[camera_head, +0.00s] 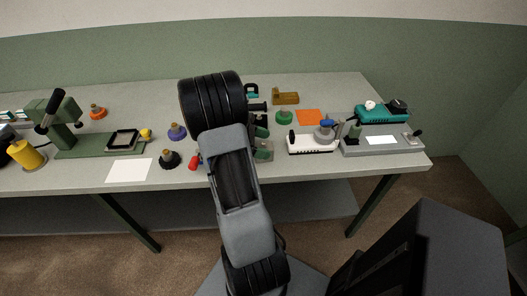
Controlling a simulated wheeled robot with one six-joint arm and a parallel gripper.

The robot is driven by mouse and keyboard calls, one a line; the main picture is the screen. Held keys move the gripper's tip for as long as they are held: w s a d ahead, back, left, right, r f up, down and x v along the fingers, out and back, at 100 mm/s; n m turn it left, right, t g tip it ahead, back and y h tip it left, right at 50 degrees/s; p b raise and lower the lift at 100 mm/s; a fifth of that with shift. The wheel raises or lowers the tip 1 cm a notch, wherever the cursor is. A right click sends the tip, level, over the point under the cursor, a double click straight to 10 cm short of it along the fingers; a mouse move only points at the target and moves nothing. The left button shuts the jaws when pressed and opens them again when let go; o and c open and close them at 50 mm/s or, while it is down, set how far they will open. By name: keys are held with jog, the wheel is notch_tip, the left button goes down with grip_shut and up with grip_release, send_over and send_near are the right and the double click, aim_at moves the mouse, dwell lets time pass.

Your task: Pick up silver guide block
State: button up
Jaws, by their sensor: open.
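I cannot make out a silver guide block for certain on the grey workbench (75,177). My own arm (235,185) rises through the middle of the view and covers part of the bench. My gripper is not visible; the large black arm joint (212,103) and the links below it hide what lies behind them. A small green device (263,152) shows partly beside the arm, with dark parts (258,106) above it that I cannot identify.
A green press (62,135) and yellow cylinder (27,155) stand left. Purple (177,132), black (169,160) and orange (97,112) cones stand nearby. Right are a white machine (313,147), a grey fixture (355,150), a teal machine (382,115) and a brass block (285,97).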

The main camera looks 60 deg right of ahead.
jog(key=shift+c, duration=0.2)
jog(key=c, duration=1.2)
jog(key=shift+c, duration=0.3)
jog(key=shift+r, duration=0.15)
